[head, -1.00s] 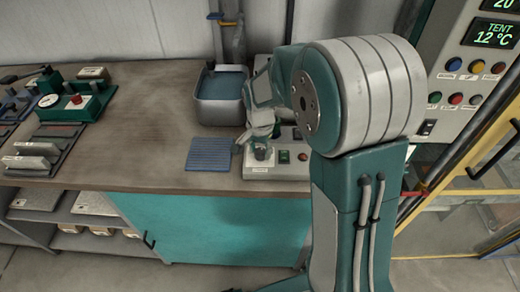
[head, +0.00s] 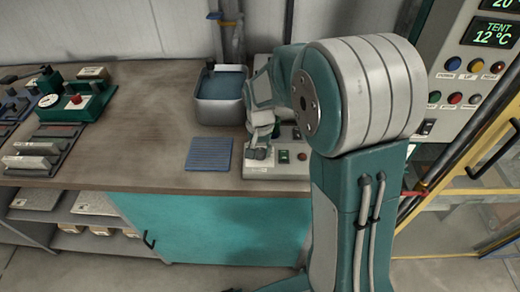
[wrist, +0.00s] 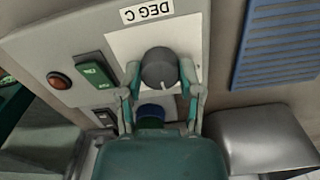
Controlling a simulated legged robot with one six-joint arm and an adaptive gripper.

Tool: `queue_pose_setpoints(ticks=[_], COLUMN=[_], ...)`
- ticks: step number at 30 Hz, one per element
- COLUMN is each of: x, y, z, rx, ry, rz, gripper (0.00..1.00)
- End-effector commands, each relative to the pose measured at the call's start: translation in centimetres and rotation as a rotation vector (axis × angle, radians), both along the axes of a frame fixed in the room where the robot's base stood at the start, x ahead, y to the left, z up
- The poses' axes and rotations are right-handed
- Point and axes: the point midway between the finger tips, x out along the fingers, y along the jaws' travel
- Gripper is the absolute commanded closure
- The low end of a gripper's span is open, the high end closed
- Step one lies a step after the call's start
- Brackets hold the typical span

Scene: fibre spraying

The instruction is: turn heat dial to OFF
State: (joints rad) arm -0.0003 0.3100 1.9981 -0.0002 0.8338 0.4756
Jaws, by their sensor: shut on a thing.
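The heat dial (wrist: 158,68) is a dark grey round knob with a light pointer mark, on a white plate labelled DEG C (wrist: 146,10) on a light grey control box (wrist: 50,35). In the wrist view my gripper (wrist: 160,76) has one finger on each side of the dial and is shut on it. The pointer mark lies towards the gripper's palm. In the head view my gripper (head: 258,152) is down at the left end of the control box (head: 272,172), and the dial is mostly hidden by it.
A green rocker switch (wrist: 95,70) and a red button (wrist: 58,80) sit beside the dial. A blue ribbed mat (head: 209,154) lies left of the box. A metal basin (head: 221,97) stands behind. The bench (head: 150,110) is clear in the middle.

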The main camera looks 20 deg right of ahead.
Motion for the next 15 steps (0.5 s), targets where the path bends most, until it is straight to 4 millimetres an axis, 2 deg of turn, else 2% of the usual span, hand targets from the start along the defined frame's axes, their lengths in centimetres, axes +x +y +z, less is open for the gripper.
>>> queue_pose_setpoints(ticks=[15], x=[0.05], y=[0.02], z=[-0.05], rx=[0.001], ry=[-0.003], rz=[0.490], gripper=[1.00])
